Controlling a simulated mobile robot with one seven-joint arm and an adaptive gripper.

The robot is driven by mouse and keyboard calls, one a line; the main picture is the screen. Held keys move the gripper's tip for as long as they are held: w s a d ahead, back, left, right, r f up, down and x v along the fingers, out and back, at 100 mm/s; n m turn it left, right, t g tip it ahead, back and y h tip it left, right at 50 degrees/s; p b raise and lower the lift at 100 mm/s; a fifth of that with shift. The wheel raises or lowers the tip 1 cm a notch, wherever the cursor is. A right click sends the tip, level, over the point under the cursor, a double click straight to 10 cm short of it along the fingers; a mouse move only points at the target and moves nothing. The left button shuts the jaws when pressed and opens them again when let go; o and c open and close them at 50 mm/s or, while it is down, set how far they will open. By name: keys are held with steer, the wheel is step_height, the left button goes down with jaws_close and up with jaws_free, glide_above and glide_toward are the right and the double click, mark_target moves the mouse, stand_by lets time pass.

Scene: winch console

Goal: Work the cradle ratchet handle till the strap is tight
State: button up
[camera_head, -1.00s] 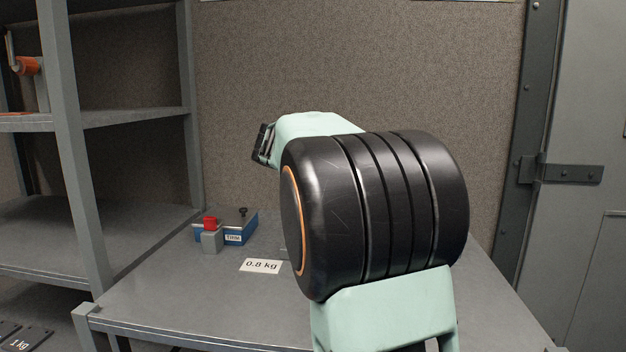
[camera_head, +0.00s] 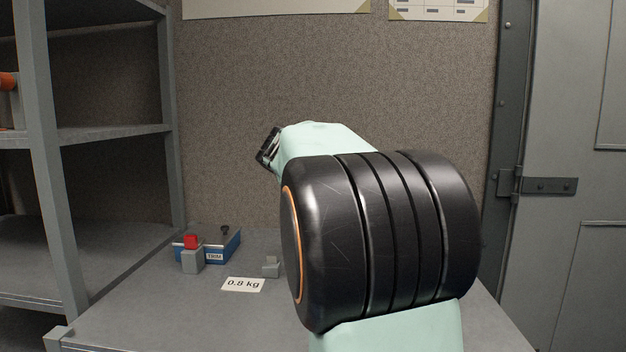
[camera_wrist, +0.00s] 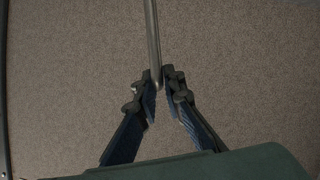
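My gripper shows in the wrist view (camera_wrist: 160,92), its two dark fingers leaning toward each other with a narrow gap at the tips. A thin grey metal rod (camera_wrist: 153,40) runs down from the top edge and ends at that gap. I cannot tell whether the fingers press on it, or whether it is the ratchet handle. In the head view a dark end part of my arm shows at the left of the mint wrist; the fingertips are not clear. No strap or cradle can be made out; my arm hides much of the table's middle.
On the grey table (camera_head: 130,318) stand a blue TRIM box (camera_head: 222,246), a grey block with a red top (camera_head: 192,257), a small grey block (camera_head: 271,267) and a 0.8 kg card (camera_head: 243,285). Grey shelves (camera_head: 115,134) stand left, a grey door (camera_head: 570,130) right, a partition wall (camera_head: 235,100) behind.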

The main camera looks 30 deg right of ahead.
steer(key=shift+o, duration=1.2)
steer(key=shift+s+d, duration=0.15)
steer(key=shift+o, duration=0.5)
steer(key=shift+a, duration=0.2)
steer(key=v, duration=0.7)
